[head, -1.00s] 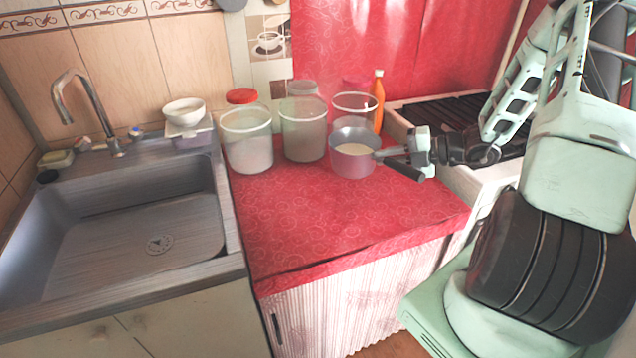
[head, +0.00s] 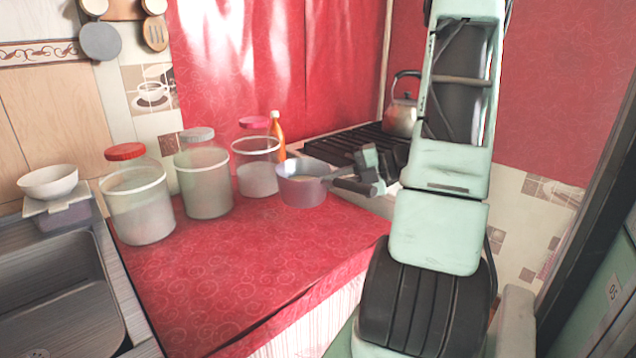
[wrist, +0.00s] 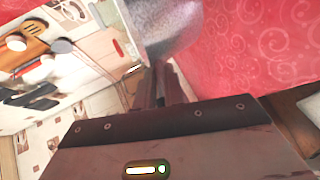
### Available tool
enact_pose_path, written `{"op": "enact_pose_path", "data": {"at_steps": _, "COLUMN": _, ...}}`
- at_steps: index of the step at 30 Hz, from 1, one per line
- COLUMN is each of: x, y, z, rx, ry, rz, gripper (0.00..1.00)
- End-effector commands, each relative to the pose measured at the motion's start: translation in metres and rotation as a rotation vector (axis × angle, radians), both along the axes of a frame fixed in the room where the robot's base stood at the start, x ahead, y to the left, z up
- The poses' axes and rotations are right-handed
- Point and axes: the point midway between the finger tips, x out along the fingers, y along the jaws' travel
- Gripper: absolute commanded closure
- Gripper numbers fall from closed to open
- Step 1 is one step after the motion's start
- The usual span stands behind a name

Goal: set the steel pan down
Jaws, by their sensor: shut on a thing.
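The steel pan (head: 302,192) is a small grey pan at the right of the red counter in the head view, in front of the jars. Its dark handle (head: 352,186) points right. My gripper (head: 364,182) is shut on the handle, partly hidden behind my arm. The pan looks upright; I cannot tell whether its base touches the cloth. In the wrist view, part of the pan's grey wall (wrist: 165,25) shows at the top, just beyond my gripper's fingers (wrist: 165,88).
Jars with a red lid (head: 140,205), a grey lid (head: 205,175) and a pink lid (head: 256,165) stand behind and left. An orange bottle (head: 278,138) is behind the pan. The stove (head: 345,148) bears a kettle (head: 402,110). The red counter's (head: 225,265) front is clear.

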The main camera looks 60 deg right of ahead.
Motion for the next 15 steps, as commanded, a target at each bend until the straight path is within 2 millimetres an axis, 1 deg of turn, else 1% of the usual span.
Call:
{"op": "enact_pose_path", "data": {"at_steps": 1, "x": 0.000, "y": 0.000, "z": -0.010, "rx": 0.004, "ry": -0.004, "rz": 0.000, "gripper": 1.00}}
{"op": "enact_pose_path", "data": {"at_steps": 6, "x": 0.000, "y": 0.000, "z": -0.032, "rx": 0.002, "ry": -0.005, "rz": 0.001, "gripper": 1.00}}
{"op": "enact_pose_path", "data": {"at_steps": 13, "x": 0.001, "y": 0.000, "z": -0.044, "rx": 0.000, "ry": -0.007, "rz": 0.001, "gripper": 1.00}}
{"op": "enact_pose_path", "data": {"at_steps": 15, "x": 0.001, "y": 0.000, "z": -0.050, "rx": 0.001, "ry": -0.006, "rz": 0.001, "gripper": 1.00}}
